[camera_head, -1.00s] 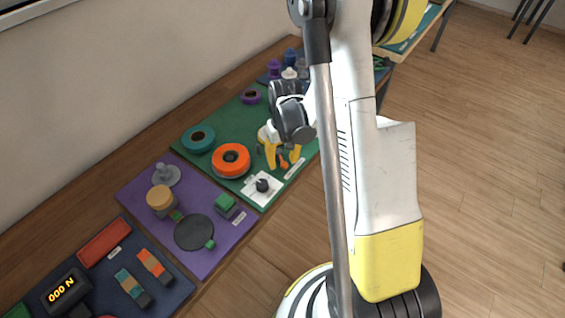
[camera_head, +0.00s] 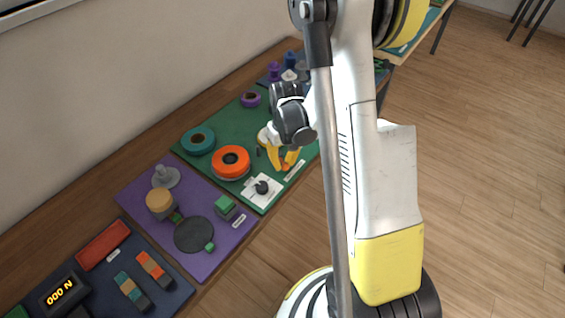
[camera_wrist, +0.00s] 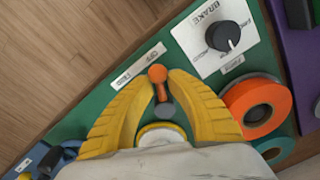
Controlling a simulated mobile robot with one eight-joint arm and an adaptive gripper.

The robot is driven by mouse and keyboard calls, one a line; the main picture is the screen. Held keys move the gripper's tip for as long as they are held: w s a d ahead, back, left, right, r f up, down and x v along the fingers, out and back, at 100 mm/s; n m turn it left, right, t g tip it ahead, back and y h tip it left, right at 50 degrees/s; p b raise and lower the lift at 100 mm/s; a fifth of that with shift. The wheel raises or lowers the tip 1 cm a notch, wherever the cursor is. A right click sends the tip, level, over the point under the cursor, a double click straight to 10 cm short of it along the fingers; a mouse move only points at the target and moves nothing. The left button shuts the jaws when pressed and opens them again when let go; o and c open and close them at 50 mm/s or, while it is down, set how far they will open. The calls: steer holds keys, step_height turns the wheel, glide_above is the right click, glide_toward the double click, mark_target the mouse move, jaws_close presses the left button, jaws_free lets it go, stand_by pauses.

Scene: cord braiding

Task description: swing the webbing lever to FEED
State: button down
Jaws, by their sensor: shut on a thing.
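The webbing lever, with an orange knob (camera_wrist: 157,73) and a short stem, stands on the green board; in the head view only a bit of orange (camera_head: 286,166) shows between my fingers. My gripper (camera_wrist: 161,78) has yellow fingers on either side of the lever, shut on it near the knob. It also shows in the head view (camera_head: 285,166). A white label (camera_wrist: 137,66) lies beside the lever, with FEED at one end and what looks like OFF at the other. I cannot tell exactly which position the lever points to.
A BRAKE dial (camera_wrist: 222,36) on a white plate sits close to the lever. An orange roll (camera_head: 219,164) and a teal roll (camera_head: 187,142) stand on the green board. A purple board (camera_head: 195,264) with several parts lies nearer. Floor is open on the right.

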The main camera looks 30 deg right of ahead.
steer(key=n, duration=0.2)
steer(key=d+n+b, duration=0.1)
steer(key=n, duration=0.1)
steer(key=d+n, duration=0.1)
steer(key=shift+w+d+n+b, duration=0.1)
steer(key=shift+n+b, duration=0.25)
steer(key=shift+n, duration=0.05)
steer(key=n, duration=0.2)
steer(key=d+n, duration=0.1)
steer(key=n, duration=0.1)
steer(key=w+n+b, duration=0.1)
steer(key=n, duration=0.1)
steer(key=shift+w+d, duration=0.1)
steer(key=shift+d, duration=0.2)
steer(key=c, duration=1.2)
jaws_free()
steer(key=shift+d, duration=0.1)
steer(key=shift+c, duration=0.2)
step_height(320, 180, up, 12)
steer(key=shift+w, duration=0.2)
